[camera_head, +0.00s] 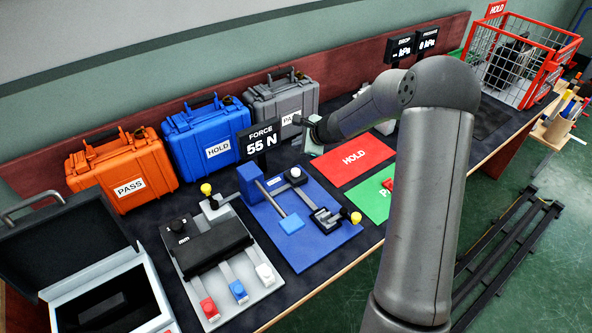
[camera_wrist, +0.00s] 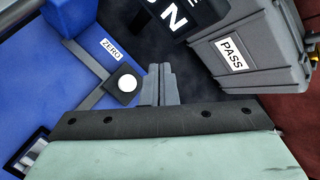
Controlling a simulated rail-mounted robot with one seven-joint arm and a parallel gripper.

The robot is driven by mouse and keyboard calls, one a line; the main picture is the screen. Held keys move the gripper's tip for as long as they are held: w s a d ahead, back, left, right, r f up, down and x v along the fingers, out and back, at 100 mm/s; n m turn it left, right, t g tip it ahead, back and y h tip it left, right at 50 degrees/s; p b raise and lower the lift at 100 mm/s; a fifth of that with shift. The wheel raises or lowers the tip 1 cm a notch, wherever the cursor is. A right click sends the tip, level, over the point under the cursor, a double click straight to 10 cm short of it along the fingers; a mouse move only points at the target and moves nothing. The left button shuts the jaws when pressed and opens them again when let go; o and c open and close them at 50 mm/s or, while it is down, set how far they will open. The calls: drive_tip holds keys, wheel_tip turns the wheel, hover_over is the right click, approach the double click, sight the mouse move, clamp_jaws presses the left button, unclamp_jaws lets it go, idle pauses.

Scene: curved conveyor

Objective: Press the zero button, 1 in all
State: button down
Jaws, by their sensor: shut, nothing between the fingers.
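The zero button is a white round cap on a small black base (camera_wrist: 127,83), beside a "ZERO" label (camera_wrist: 111,50) on the blue plate. It also shows in the head view (camera_head: 295,173) near the plate's back edge. My gripper (camera_wrist: 160,68) is shut and empty. In the wrist view its fingertips appear just right of the button, apart from it in the picture; the height between them is hard to tell. In the head view my gripper (camera_head: 312,145) hangs up and to the right of the button. A black display (camera_head: 261,138) reads "FORCE 55 N".
The blue fixture plate (camera_head: 323,243) carries a blue block and a rod. A grey fixture (camera_head: 218,285) with coloured buttons stands left of it. Orange, blue and grey cases (camera_head: 281,103) line the back. Red "HOLD" (camera_head: 353,160) and green mats lie to the right.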

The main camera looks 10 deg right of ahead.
sight(298, 172)
wheel_tip(298, 172, down, 8)
drive_tip(key=b, duration=0.6)
drive_tip(key=shift+f+b, duration=0.15)
drive_tip(key=shift+b, duration=0.25)
drive_tip(key=shift+f+b, duration=0.3)
drive_tip(key=shift+b, duration=0.1)
drive_tip(key=shift+f, duration=0.1)
idle(1.3)
drive_tip(key=shift+f+b, duration=0.3)
drive_tip(key=shift+b, duration=0.25)
drive_tip(key=shift+f+b, duration=0.6)
drive_tip(key=shift+b, duration=0.1)
idle(0.5)
drive_tip(key=shift+s+r, duration=0.1)
drive_tip(key=shift+r+p, duration=0.75)
drive_tip(key=shift+r, duration=0.15)
drive_tip(key=shift+r, duration=0.1)
